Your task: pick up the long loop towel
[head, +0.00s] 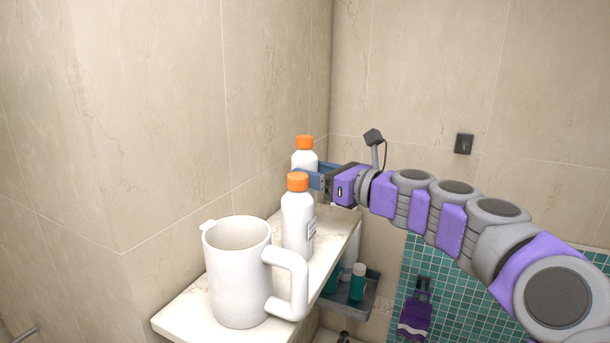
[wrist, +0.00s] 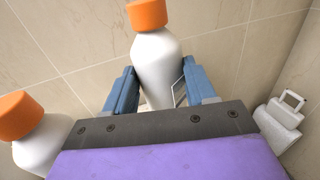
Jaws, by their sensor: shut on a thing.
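A purple hanging piece with a pale band (head: 414,318) shows low in front of the green tiles in the head view; I cannot tell if it is the long loop towel. A white thing with a loop on top (wrist: 278,125) shows at the right of the wrist view, apart from my jaws; I cannot tell what it is. My gripper (wrist: 160,88) is shut on the far white bottle with an orange cap (wrist: 156,58), which stands upright between the blue fingers. In the head view this bottle (head: 304,160) is partly hidden by the near bottle.
The near orange-capped bottle (head: 297,222) stands close to my gripper on the pale shelf (head: 188,314). A white jug (head: 238,280) stands in front of it. A lower tray (head: 350,302) holds small bottles. Tiled walls close in the left and back.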

